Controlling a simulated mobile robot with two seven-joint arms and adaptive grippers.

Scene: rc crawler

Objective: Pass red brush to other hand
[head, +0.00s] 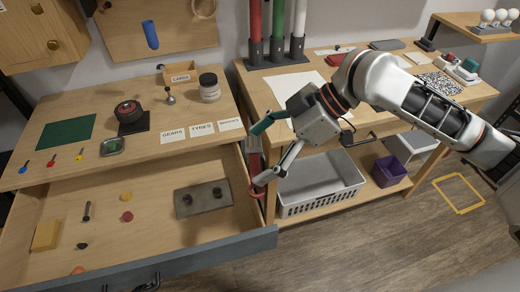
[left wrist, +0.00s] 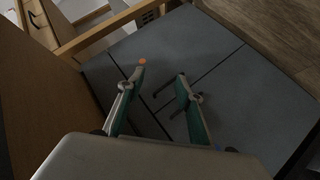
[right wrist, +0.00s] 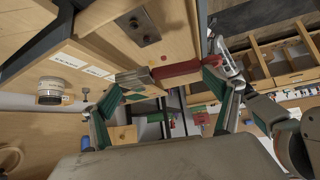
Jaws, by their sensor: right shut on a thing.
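The red brush (right wrist: 178,70) has a red handle and a metal-coloured end (right wrist: 133,80). In the right wrist view it lies across the space between the fingers of my right gripper (right wrist: 155,85). In the head view my right gripper (head: 259,158) is shut on the brush (head: 254,166), near the right end of the open drawer. The brush hangs roughly upright there, partly hidden by the fingers. My left gripper (left wrist: 161,75) is open and empty in its wrist view, over grey panels. It is not in the head view.
The open drawer (head: 150,240) holds a grey metal plate (head: 204,199) and several small parts. A white basket (head: 322,180) and purple bin (head: 389,171) stand on the lower shelf.

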